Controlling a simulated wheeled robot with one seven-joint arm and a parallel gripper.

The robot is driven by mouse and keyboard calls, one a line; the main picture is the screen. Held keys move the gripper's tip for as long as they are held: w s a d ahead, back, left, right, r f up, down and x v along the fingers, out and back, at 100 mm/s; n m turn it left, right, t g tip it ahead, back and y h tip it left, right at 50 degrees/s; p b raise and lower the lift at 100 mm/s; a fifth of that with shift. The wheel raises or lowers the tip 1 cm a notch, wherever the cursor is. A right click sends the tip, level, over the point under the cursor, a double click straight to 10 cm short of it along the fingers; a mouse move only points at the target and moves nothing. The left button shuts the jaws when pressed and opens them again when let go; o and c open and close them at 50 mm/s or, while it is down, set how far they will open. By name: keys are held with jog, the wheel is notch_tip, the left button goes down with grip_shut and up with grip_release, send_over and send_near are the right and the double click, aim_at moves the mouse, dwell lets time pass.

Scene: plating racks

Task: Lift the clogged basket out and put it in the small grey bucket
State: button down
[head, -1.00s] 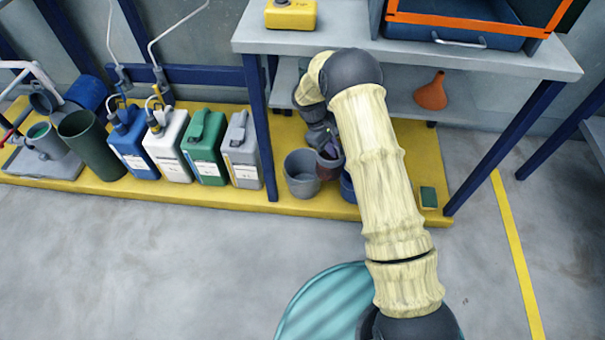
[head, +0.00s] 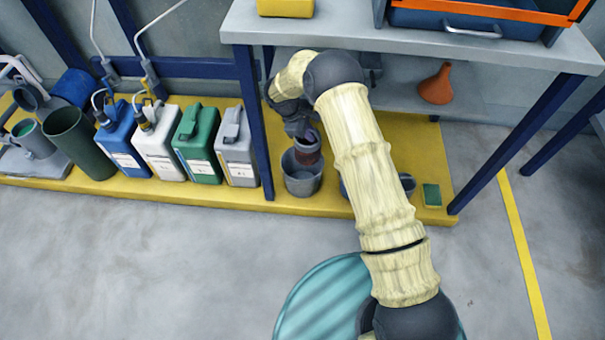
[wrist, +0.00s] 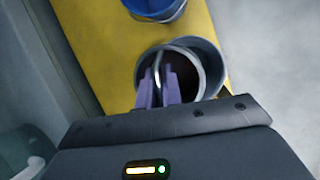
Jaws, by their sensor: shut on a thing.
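The small grey bucket (head: 303,184) stands on the yellow plinth under the bench. The basket (head: 307,156), dark reddish brown outside, hangs upright at the bucket's mouth, its lower part overlapping the opening. I cannot tell how deep it sits. My gripper (head: 306,138) is above it, shut on its handle. In the wrist view the purple fingers (wrist: 158,90) pinch the thin metal handle (wrist: 157,62). The basket's dark inside (wrist: 186,72) shows there, with the grey bucket's rim (wrist: 219,64) around its far and right sides.
A blue bucket (wrist: 156,8) stands close by, mostly hidden by my arm in the head view. Several jugs, including a grey one (head: 236,150), line the plinth to the left past a blue bench leg (head: 258,130). A green sponge (head: 431,194) and orange funnel (head: 436,86) are right.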

jog(key=shift+a, duration=0.1)
notch_tip(320, 180, down, 6)
jog(key=b, duration=0.5)
dwell(0.4)
